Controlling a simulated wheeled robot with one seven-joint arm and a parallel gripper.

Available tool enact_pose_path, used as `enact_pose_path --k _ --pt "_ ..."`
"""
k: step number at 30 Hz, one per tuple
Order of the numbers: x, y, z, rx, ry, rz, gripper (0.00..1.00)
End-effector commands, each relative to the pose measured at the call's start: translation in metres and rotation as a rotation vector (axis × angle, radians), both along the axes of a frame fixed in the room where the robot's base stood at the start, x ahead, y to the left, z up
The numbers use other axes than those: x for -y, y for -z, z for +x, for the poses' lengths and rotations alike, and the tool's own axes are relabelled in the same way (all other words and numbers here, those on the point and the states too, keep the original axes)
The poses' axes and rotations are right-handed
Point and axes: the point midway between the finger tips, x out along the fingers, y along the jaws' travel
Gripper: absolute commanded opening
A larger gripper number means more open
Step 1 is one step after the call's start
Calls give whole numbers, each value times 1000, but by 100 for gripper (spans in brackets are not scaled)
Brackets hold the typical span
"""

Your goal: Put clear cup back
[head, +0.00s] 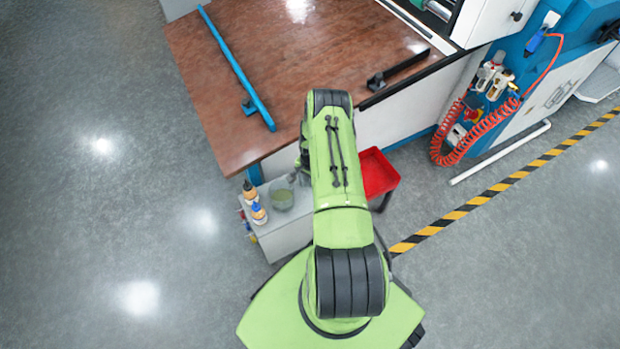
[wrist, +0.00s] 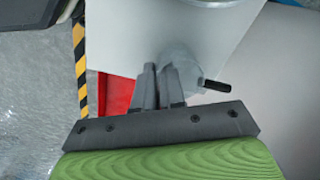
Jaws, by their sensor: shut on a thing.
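The clear cup (head: 282,197) is see-through with a greenish tint. In the head view it is over the grey top of the small stand (head: 285,228), beside the bottles. My gripper (head: 293,176) is at the cup's upper right, partly hidden by my arm. In the wrist view my gripper (wrist: 162,70) is shut, its fingers close together against a greyish see-through body (wrist: 182,68), which I take for the cup. A short black rod (wrist: 217,86) sticks out to its right. I cannot tell whether the cup touches the stand.
Two small bottles with orange and blue parts (head: 254,200) stand left of the cup. A brown table (head: 230,110) overhangs just behind. A red tray (head: 376,172) is to the right of my arm. Grey floor (head: 120,220) is open on the left.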

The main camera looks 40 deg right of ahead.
Motion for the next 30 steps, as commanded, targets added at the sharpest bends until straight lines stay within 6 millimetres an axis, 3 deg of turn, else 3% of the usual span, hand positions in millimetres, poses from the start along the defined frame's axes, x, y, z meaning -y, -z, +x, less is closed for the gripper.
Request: enact_pose_path --k 23,24,29,30 --pt "0 11 0 0 0 0 0" --pt "0 11 0 0 0 0 14" --pt "0 10 0 0 0 0 38" --pt "0 10 0 0 0 0 39"
